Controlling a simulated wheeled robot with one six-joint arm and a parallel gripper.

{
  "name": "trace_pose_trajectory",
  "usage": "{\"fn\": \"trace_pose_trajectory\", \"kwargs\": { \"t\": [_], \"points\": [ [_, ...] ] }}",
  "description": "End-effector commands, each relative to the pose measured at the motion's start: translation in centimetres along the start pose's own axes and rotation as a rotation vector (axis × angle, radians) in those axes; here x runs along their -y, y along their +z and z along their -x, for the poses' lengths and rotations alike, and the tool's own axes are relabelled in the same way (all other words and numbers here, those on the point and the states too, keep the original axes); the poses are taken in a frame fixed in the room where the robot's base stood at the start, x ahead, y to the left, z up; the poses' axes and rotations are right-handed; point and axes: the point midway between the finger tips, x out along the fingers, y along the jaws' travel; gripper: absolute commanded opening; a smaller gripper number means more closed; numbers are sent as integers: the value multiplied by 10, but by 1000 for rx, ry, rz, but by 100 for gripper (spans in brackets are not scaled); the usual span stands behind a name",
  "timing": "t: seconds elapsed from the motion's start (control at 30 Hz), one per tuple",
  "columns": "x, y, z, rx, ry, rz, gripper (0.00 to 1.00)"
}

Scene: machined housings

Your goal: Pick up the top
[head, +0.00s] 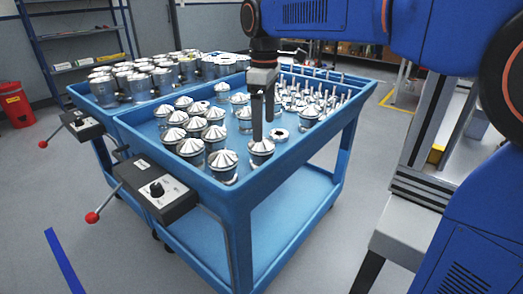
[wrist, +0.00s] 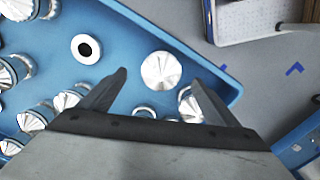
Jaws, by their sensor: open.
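My gripper (head: 263,130) points down over the front cart, its jaws apart and empty. In the head view, a silver cone-shaped top (head: 261,147) on a round housing stands near the tray's front corner, just below the fingers. In the wrist view, a ridged round top (wrist: 161,70) lies between and slightly beyond the two open fingertips (wrist: 158,82). I cannot tell how much height separates them. More tops (head: 190,147) sit on housings to the left in the same tray. The wrist body hides part of the parts below it.
The blue front cart (head: 238,200) has a raised rim. A flat ring-shaped part (wrist: 86,49) lies left of the top in the wrist view. Several upright pins (head: 335,92) stand at the tray's right. A second cart (head: 85,98) with housings adjoins it. Grey floor is clear in front.

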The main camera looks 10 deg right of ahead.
Motion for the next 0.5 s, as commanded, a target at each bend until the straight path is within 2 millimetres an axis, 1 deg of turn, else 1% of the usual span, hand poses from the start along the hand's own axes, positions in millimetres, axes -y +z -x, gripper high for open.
{"fn": "trace_pose_trajectory", "kwargs": {
  "t": [0.03,0.1,0.37,0.5],
  "points": [
    [0,0,-8,1,-1,0,84],
    [0,0,-16,1,-1,0,84],
    [1,0,-31,1,-1,0,84],
    [3,-1,-50,2,-1,0,84]
  ]
}}
